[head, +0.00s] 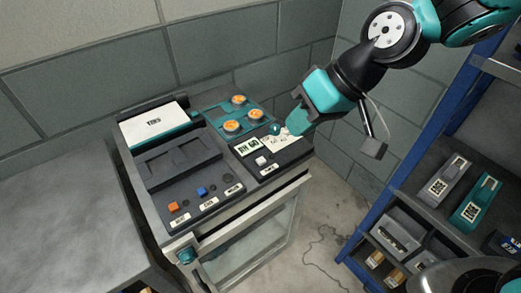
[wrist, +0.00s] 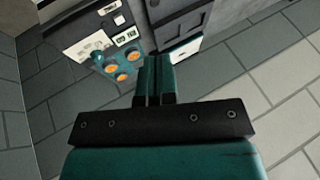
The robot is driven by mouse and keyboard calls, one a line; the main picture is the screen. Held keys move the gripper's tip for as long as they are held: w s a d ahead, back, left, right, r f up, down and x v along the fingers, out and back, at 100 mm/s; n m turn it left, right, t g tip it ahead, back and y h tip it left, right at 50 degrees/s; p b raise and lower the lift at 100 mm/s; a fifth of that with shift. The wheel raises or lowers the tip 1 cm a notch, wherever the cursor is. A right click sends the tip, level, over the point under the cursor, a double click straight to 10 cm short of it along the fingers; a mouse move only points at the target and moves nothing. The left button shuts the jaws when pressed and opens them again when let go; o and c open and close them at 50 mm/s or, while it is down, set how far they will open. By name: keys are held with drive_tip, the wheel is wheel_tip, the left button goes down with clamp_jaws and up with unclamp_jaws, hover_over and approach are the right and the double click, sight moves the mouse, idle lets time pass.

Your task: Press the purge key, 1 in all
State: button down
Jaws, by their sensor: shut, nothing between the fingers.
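My gripper (head: 295,126) is shut and empty, over the panel's right rear side near a green knob (head: 275,128). It appears apart from the keys. In the wrist view the shut fingers (wrist: 153,78) point past the panel's orange round parts.
Several orange round parts (head: 239,99) sit on a teal plate behind the keys. A small display (head: 249,147) lies beside the white key. A grey table (head: 60,220) stands left, a blue-framed shelf (head: 400,165) right. Block walls close off the back.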

drive_tip(key=m+t+y+p, duration=0.2)
drive_tip(key=p, duration=0.2)
hover_over(263, 158)
wheel_tip(263, 158, down, 7)
drive_tip(key=shift+s+f+b, duration=0.1)
drive_tip(key=shift+f+b, duration=0.2)
drive_tip(key=shift+f, duration=0.05)
drive_tip(key=shift+f, duration=0.1)
wheel_tip(263, 158, down, 9)
drive_tip(key=b, duration=0.6)
drive_tip(key=shift+r, duration=0.2)
idle(0.8)
drive_tip(key=shift+f+b, duration=0.45)
drive_tip(key=shift+b, duration=0.15)
